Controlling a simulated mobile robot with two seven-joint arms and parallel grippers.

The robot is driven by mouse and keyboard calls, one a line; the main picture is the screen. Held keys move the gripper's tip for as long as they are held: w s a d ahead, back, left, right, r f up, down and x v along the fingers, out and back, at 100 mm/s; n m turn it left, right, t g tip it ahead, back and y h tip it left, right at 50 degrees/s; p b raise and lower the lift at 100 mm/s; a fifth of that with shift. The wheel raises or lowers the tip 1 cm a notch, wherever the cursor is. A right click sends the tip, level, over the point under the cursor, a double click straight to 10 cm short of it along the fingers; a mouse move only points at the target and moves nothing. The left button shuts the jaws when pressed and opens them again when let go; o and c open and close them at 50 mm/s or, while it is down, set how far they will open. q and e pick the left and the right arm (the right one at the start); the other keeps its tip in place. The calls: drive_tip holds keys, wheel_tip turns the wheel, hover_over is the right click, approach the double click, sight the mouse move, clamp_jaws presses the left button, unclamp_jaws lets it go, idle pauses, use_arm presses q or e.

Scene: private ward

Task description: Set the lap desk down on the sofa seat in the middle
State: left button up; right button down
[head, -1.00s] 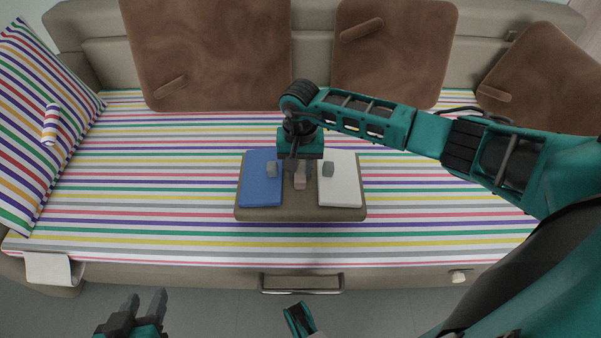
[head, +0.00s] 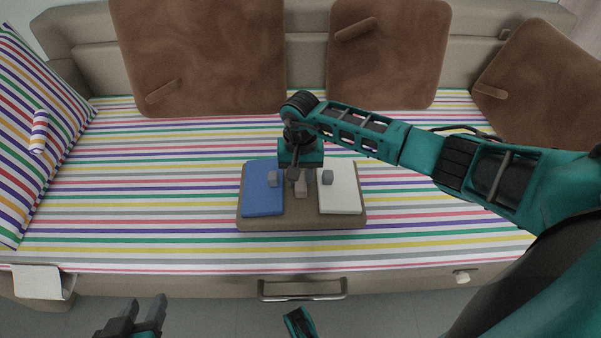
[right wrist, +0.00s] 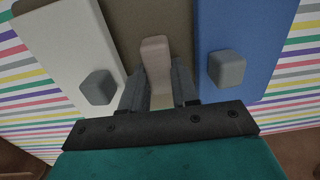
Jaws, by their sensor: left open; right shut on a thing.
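The lap desk (head: 300,222) is a brown-grey board with a blue panel (head: 262,195) on its left and a white panel (head: 341,195) on its right, each with a small grey block. It is over the middle of the striped sofa seat (head: 150,200); I cannot tell whether it touches the seat. My right gripper (head: 300,180) is shut on the desk's tan central handle, which shows between its fingers in the right wrist view (right wrist: 156,65). My left gripper (head: 145,312) is open and empty in front of the sofa, at the lower left.
Several brown cushions (head: 200,60) lean on the backrest. A striped pillow (head: 35,130) stands at the left end. A metal handle (head: 302,290) and a white cloth (head: 38,282) are on the sofa front. The striped seat is clear on both sides of the desk.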

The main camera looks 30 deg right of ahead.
drive_tip(key=shift+w, duration=0.1)
idle(0.5)
use_arm(q)
drive_tip(key=shift+f+b, duration=1.35)
use_arm(e)
drive_tip(key=shift+f, duration=1.45)
use_arm(q)
drive_tip(key=shift+f, duration=0.2)
use_arm(e)
drive_tip(key=shift+f, duration=0.35)
drive_tip(key=c, duration=1.1)
unclamp_jaws()
drive_tip(key=o, duration=0.3)
drive_tip(key=shift+f, duration=0.15)
drive_tip(key=shift+r, duration=0.45)
use_arm(q)
wheel_tip(320, 180, up, 4)
drive_tip(key=p, duration=0.3)
drive_tip(key=shift+f, duration=0.2)
use_arm(e)
wheel_tip(320, 180, up, 12)
drive_tip(key=shift+r, duration=0.1)
